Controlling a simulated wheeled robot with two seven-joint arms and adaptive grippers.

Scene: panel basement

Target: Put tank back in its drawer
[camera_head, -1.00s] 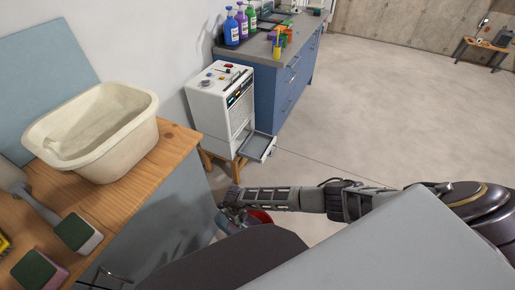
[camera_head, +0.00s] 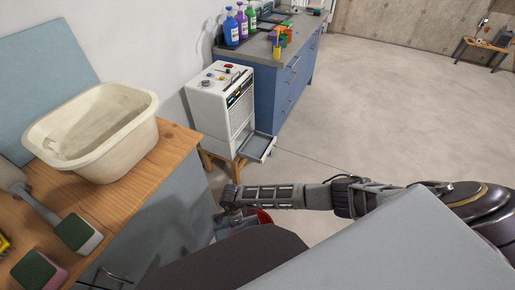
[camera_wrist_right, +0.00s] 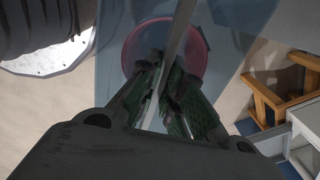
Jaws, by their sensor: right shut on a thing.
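The tank (camera_wrist_right: 232,38) is a see-through bluish container in the right wrist view. My right gripper (camera_wrist_right: 172,95) is shut on its thin wall, which runs between the green-padded fingers. In the head view the right gripper (camera_head: 229,207) is low in the middle, and part of the tank (camera_head: 223,231) shows below it; my own body hides much of the rest. The drawer (camera_head: 262,148) is a grey tray pulled out at the bottom of the white machine (camera_head: 210,105), beyond the gripper. Whether the tank holds water cannot be told. My left gripper is out of view.
A red bucket (camera_head: 264,216) is on the floor by the gripper; its round rim (camera_wrist_right: 199,57) shows through the tank. The machine stands on a wooden stool (camera_head: 207,158) beside a blue cabinet (camera_head: 283,92). A wooden counter (camera_head: 140,172) with a cream basin (camera_head: 135,140) is left.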

